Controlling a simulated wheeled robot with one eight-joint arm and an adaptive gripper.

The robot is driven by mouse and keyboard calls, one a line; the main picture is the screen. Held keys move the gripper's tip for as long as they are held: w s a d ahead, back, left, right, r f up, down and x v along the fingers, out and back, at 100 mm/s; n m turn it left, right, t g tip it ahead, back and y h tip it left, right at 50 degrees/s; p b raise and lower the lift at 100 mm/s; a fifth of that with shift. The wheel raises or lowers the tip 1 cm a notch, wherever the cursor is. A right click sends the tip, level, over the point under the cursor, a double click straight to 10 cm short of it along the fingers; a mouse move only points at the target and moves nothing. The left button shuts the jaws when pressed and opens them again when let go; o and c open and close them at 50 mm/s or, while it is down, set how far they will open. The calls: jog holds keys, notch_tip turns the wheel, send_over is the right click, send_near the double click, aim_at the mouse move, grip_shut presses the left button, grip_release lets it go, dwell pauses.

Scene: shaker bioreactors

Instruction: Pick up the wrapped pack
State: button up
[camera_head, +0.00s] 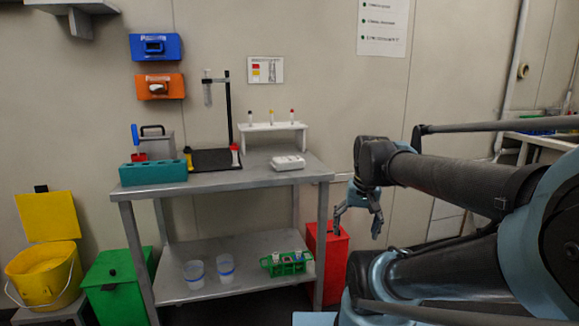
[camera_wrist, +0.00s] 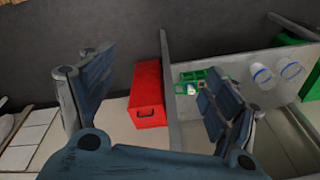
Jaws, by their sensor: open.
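The wrapped pack (camera_head: 288,162) looks like a small white packet lying flat on the top of the metal table (camera_head: 230,178), near its right front part. My gripper (camera_head: 358,220) hangs in the air to the right of the table, below the height of its top and apart from the pack. In the wrist view my gripper (camera_wrist: 160,95) shows its two fingers spread wide with nothing between them. The pack does not show in the wrist view.
A teal rack (camera_head: 152,174), a stand with a dark base (camera_head: 212,160) and a white tube rack (camera_head: 272,126) share the tabletop. The lower shelf holds clear cups (camera_head: 194,274) and a green rack (camera_head: 287,263). A red box (camera_head: 328,262) stands right of the table.

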jog(key=w+a+r+m+g+y, duration=0.1)
jog(key=w+a+r+m, duration=0.2)
jog(key=w+r, duration=0.55)
jog(key=w+a+r+m+g+y, duration=0.1)
jog(key=w+a+r+m, duration=0.2)
jog(key=w+r, duration=0.5)
jog(key=m+g+y, duration=0.1)
jog(key=m+y, duration=0.1)
jog(key=m, duration=0.4)
send_near(289, 158)
jog(key=x, duration=0.9)
jog(key=shift+w+a, duration=0.1)
jog(key=shift+w, duration=0.25)
jog(key=shift+s+a+f, duration=0.1)
jog(key=shift+a+f, duration=0.15)
jog(key=shift+f, duration=0.4)
jog(key=shift+f, duration=0.25)
jog(key=c, duration=1.2)
